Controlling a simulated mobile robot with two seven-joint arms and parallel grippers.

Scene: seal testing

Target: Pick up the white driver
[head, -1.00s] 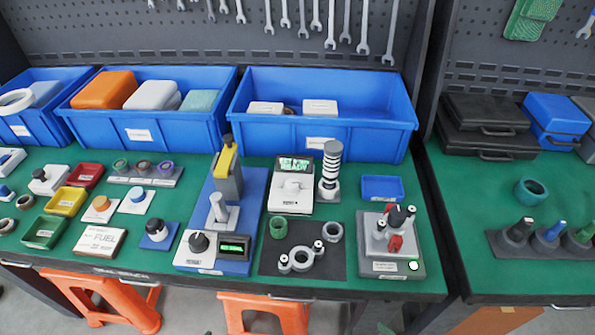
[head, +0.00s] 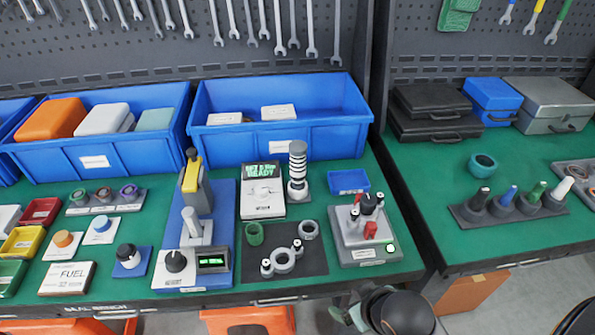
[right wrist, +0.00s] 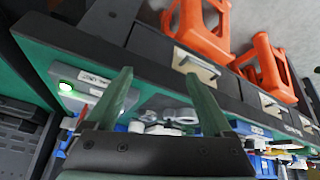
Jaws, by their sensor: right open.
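The white driver (head: 563,187) stands at the right end of a dark rack (head: 510,211) on the right-hand bench in the head view. Its handle shows above a dark conical holder, and the lower part is hidden. Black, blue and green drivers stand in the same rack to its left. My right gripper (head: 346,314) is low at the bottom edge, in front of the left bench and well away from the driver. In the right wrist view its two green fingers (right wrist: 163,86) are spread with nothing between them. My left gripper is not in view.
Black cases (head: 432,113) and a blue case (head: 492,97) stand at the back. The green bench top left of the rack is clear. Orange stools (right wrist: 190,28) stand below the bench.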

